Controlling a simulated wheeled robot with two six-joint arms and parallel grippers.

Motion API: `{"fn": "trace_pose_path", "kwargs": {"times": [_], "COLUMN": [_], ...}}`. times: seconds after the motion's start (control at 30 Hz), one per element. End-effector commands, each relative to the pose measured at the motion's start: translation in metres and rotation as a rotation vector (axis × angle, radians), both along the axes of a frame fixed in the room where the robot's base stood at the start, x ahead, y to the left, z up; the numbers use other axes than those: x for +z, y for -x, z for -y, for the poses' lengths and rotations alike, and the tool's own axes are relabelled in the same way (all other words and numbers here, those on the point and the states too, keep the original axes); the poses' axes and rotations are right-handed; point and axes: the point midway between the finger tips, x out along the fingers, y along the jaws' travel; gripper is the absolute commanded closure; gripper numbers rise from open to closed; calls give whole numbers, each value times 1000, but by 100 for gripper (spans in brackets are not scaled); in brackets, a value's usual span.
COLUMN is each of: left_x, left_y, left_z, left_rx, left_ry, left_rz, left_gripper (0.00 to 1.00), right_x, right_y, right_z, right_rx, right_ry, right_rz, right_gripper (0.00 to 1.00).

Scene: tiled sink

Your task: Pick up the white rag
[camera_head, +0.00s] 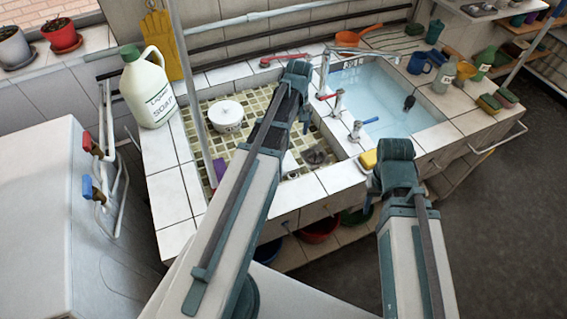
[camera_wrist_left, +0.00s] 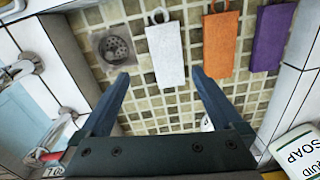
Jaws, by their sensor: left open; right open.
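The white rag (camera_wrist_left: 165,53) hangs by a loop against the tiled sink floor or wall, between the drain and an orange rag, in the left wrist view. A small white part of it shows beside my left arm in the head view (camera_head: 290,163). My left gripper (camera_wrist_left: 161,73) is open, its two fingers pointing toward the white rag's lower end, with nothing between them. I cannot tell the exact gap to the rag. My right gripper (camera_head: 370,194) is right of the left arm, by the sink's front edge, mostly hidden behind its own wrist.
An orange rag (camera_wrist_left: 220,45) and a purple rag (camera_wrist_left: 273,38) are beside the white one. The drain (camera_wrist_left: 116,48) is left of it. A white pot (camera_head: 226,115) stands in the tiled basin. Taps (camera_head: 338,103) rise by the water-filled basin. A soap jug (camera_head: 147,90) stands on the left ledge.

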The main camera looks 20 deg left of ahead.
Motion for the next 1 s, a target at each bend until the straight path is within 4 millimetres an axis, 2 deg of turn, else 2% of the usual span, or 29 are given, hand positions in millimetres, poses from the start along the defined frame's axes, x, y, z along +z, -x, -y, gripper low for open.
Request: {"fn": "trace_pose_path", "kwargs": {"times": [0.03,0.13,0.33,0.47,1.0], "left_x": [-5,-7,-8,-15,-88], "left_y": [-6,-9,-9,-9,-5], "left_z": [-11,-22,-25,-25,-27], "left_rx": [41,88,102,101,98], "left_ry": [1,1,1,1,1], "left_rz": [2,4,6,6,5], "left_gripper": [0,0,0,0,0], "right_x": [-5,-7,-8,-15,-88], "right_y": [0,0,0,0,0], "right_z": [0,0,0,0,0], "right_rx": [0,0,0,0,0], "right_ry": [0,0,0,0,0], "right_rz": [0,0,0,0,0], "right_gripper": [50,50,50,50,50]}}
